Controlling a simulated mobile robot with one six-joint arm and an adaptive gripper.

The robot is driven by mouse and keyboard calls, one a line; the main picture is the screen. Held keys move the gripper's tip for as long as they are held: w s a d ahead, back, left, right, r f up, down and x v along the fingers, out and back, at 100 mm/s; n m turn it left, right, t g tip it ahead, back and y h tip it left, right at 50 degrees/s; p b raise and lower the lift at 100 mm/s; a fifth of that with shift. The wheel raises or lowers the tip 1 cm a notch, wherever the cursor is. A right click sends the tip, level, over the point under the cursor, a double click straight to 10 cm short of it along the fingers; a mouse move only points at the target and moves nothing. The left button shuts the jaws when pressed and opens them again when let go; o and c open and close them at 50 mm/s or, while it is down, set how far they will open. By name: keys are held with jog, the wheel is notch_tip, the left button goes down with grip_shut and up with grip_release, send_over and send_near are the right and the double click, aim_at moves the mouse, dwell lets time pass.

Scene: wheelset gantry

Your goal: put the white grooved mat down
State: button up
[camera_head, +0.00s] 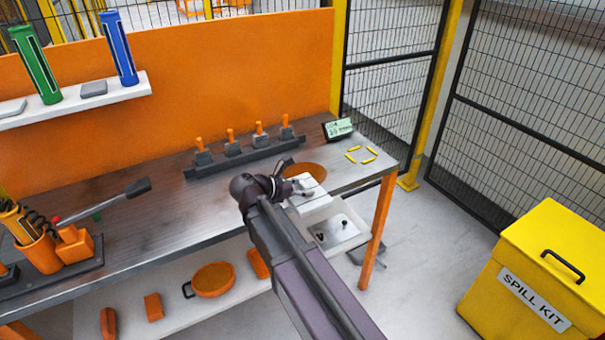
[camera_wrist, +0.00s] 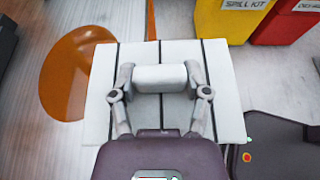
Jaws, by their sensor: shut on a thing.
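The white grooved mat (camera_wrist: 221,85) fills the middle of the wrist view, a pale square slab with dark parallel grooves. My gripper (camera_wrist: 160,78) is shut on the white raised block at its middle, one finger on each side. In the head view the mat (camera_head: 313,206) shows as a white patch at the bench's front right edge, partly hidden by my arm and gripper (camera_head: 296,187). An orange disc (camera_wrist: 78,72) on the bench is partly covered by the mat in the wrist view. I cannot tell whether the mat touches the bench.
A dark rack with orange-topped levers (camera_head: 245,150) stands behind. A yellow spill kit box (camera_head: 545,275) stands on the floor at right.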

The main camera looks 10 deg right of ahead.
jog(key=shift+w, duration=0.1)
jog(key=w, duration=0.4)
jog(key=w+d+f+b, duration=0.1)
jog(key=w, duration=0.4)
jog(key=w+d, duration=0.1)
jog(key=w, duration=0.4)
jog(key=shift+w+f, duration=0.15)
jog(key=shift+w, duration=0.05)
jog(key=shift+w, duration=0.1)
jog(key=shift+w, duration=0.2)
jog(key=shift+w+f+b, duration=0.4)
jog(key=shift+f+b, duration=0.15)
jog(key=shift+b, duration=0.15)
jog(key=shift+f+b, duration=1.3)
jog(key=shift+b, duration=0.05)
